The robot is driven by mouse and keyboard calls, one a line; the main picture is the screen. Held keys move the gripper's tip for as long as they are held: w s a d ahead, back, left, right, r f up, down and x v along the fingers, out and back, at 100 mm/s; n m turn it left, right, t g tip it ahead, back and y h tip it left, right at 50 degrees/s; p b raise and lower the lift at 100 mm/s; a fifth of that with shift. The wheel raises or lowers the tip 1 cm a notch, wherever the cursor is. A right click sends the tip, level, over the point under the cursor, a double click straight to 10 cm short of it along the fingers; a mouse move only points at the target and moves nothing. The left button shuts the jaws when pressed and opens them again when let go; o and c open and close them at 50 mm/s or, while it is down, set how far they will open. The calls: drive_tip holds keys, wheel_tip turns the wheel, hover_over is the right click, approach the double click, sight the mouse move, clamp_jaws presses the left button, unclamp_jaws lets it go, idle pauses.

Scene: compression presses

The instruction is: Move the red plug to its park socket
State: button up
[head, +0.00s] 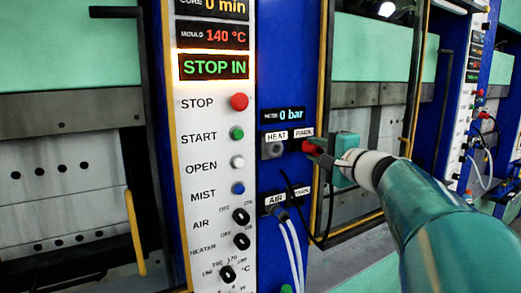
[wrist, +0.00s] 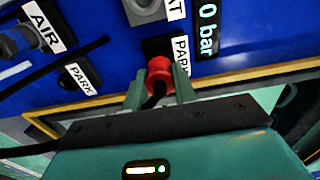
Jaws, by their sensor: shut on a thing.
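The red plug (head: 309,147) is at the blue panel, under the upper PARK label (head: 303,132). My gripper (head: 320,152) is shut on it from the right. In the wrist view the red plug (wrist: 159,72) sits between the two fingers of my gripper (wrist: 159,90), with its black cable running back between them. The dark park socket (wrist: 157,46) shows just beyond the plug's front. The plug points at it and overlaps its edge; I cannot tell how deep it sits. The grey HEAT socket (head: 272,149) to the left is empty.
Below are the AIR socket with a grey plug and pale hoses (head: 288,228), and a lower PARK label (head: 300,191). The black cable (head: 296,200) hangs near them. The white button panel (head: 212,170) stands left. A yellow-edged door frame (head: 322,100) is close on the right.

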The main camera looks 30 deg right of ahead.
drive_tip(key=shift+w, duration=0.6)
drive_tip(key=o, duration=1.1)
drive_tip(key=s, duration=1.3)
drive_tip(key=shift+s+d, duration=0.2)
drive_tip(key=shift+s, duration=0.2)
